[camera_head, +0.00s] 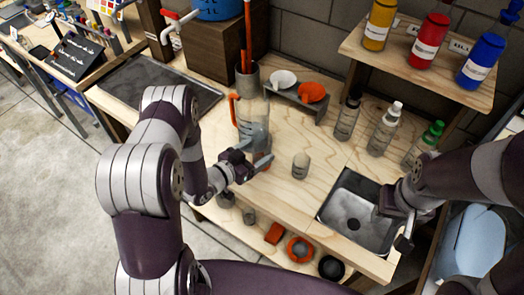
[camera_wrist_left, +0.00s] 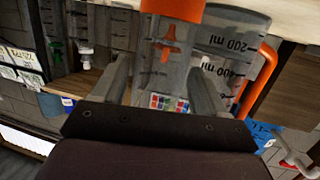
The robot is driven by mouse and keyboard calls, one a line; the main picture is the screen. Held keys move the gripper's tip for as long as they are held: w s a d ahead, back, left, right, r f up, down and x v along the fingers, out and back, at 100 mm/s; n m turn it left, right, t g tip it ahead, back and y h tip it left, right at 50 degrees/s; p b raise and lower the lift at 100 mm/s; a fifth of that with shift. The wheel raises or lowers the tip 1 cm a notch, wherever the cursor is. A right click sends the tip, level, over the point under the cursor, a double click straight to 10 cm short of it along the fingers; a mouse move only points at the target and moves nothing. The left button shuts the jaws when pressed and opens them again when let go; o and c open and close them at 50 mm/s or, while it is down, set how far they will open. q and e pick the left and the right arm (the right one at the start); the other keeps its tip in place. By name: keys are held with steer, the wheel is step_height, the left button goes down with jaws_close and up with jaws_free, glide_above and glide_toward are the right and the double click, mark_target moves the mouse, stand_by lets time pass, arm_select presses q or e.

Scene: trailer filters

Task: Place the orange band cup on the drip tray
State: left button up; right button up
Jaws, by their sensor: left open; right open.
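The orange band cup (camera_head: 256,143) is clear and stands upright on the wooden counter in front of a clear pitcher (camera_head: 249,106) with an orange handle. In the left wrist view the cup (camera_wrist_left: 160,68) appears inverted, its orange band at the top. My left gripper (camera_head: 251,161) is open at the cup, with its fingers (camera_wrist_left: 160,92) on either side of it; contact is unclear. A dark flat tray (camera_head: 155,84), likely the drip tray, lies bare at the counter's left. My right gripper (camera_head: 400,226) is open by the sink's right side, away from the cup.
A small pale cylinder (camera_head: 301,165) stands right of the cup. A sink (camera_head: 357,212) is at the counter's right. Several bottles (camera_head: 382,128) stand behind. A brown box (camera_head: 228,48) stands behind the tray. The counter between cup and sink is mostly clear.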

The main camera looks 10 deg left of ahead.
arm_select(q)
steer(key=c, duration=0.9)
